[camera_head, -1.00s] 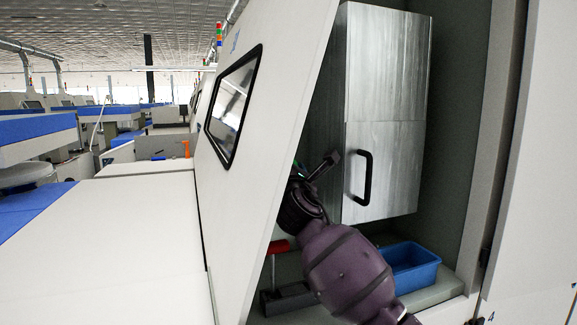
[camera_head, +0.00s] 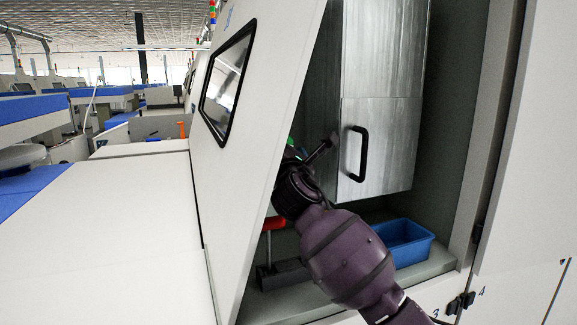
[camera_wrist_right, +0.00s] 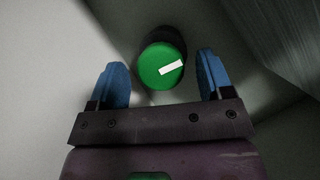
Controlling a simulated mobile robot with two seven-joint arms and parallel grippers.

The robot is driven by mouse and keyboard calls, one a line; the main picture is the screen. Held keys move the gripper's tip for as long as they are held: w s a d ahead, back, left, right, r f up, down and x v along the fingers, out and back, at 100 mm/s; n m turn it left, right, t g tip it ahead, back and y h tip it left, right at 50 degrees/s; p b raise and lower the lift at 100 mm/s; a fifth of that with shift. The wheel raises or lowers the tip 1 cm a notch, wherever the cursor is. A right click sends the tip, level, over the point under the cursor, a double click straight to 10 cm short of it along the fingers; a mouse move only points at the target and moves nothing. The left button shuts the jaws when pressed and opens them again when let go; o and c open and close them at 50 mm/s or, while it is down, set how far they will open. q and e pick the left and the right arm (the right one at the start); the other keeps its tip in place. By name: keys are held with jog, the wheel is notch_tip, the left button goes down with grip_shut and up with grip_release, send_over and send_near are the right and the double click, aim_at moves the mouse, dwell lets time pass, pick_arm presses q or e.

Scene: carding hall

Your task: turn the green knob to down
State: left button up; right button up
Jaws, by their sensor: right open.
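The green knob (camera_wrist_right: 153,70) shows in the right wrist view as a round green face on a dark base. A white mark on it points right and slightly up. My right gripper (camera_wrist_right: 162,78) is open, with one blue finger on each side of the knob and a gap on both sides. I cannot tell whether the fingertips reach the knob's depth. In the head view my right arm reaches into the open cabinet. A small green patch shows by its wrist, and I cannot tell whether it is the knob. My left gripper is not in view.
A slanted white panel with a window (camera_head: 229,82) stands left of my arm. A grey metal box with a black handle (camera_head: 357,153) hangs close to its right. A blue bin (camera_head: 418,250) and a red-handled item (camera_head: 273,224) are on the cabinet floor.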

jog(key=b+v, duration=0.1)
jog(key=v, duration=0.7)
jog(key=shift+s, duration=0.2)
